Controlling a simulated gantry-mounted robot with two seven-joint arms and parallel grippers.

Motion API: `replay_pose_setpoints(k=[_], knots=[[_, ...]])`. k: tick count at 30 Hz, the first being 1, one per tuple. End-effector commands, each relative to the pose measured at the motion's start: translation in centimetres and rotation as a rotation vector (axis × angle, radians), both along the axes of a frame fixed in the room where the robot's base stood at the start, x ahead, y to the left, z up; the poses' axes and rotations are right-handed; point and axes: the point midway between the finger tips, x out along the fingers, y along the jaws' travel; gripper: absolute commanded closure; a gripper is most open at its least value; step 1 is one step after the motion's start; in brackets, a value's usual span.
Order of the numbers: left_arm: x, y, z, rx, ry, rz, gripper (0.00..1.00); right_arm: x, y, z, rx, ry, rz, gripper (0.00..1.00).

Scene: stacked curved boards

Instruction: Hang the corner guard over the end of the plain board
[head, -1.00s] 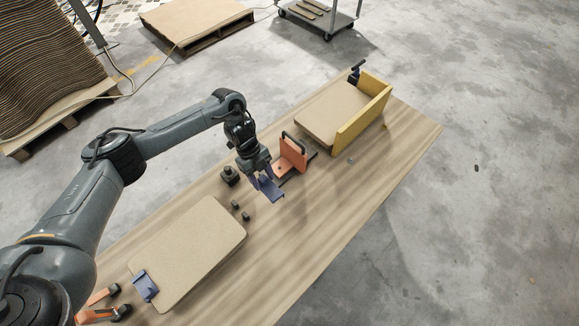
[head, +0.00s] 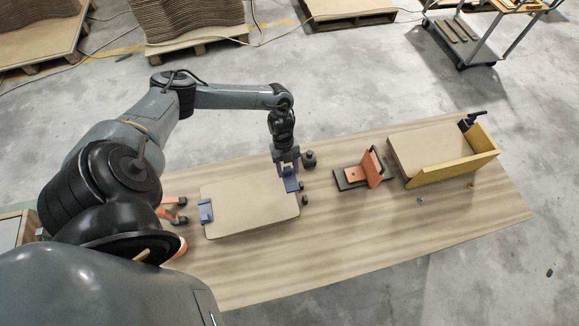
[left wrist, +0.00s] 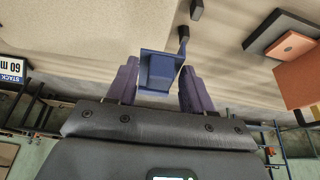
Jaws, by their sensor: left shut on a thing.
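The plain board (head: 245,208) lies flat on the left half of the table, its tan face also filling the upper left of the left wrist view (left wrist: 85,40). One blue corner guard (head: 206,212) sits on its left end. My left gripper (head: 286,168) is shut on another blue corner guard (head: 291,184), which shows between the purple fingers in the left wrist view (left wrist: 160,72). This guard is at the board's right end, near the far corner. I cannot tell whether it touches the board. My right gripper is not in view.
Small dark blocks (head: 309,159) stand beside the board's right end. An orange upright on a dark base (head: 350,180) stands further right. Beyond it is a second board (head: 425,148) with a yellow rail (head: 452,168) and a clamp. The table's front strip is mostly clear.

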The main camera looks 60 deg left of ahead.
Motion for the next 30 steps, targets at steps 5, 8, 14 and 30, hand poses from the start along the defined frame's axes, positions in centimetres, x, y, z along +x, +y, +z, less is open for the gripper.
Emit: replay_pose_setpoints(k=[5,8,14,30], knots=[[0.0,0.0,0.1,-0.003,-0.001,-0.001,0.79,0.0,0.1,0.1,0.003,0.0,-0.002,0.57],[0.0,0.0,-0.1,-0.006,-0.002,-0.002,0.79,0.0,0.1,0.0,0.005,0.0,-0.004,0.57],[0.0,0.0,-1.0,-0.006,-0.002,-0.002,0.79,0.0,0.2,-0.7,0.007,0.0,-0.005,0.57],[0.0,0.0,-5.8,-0.006,-0.002,-0.002,0.79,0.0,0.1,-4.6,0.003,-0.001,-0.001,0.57]])
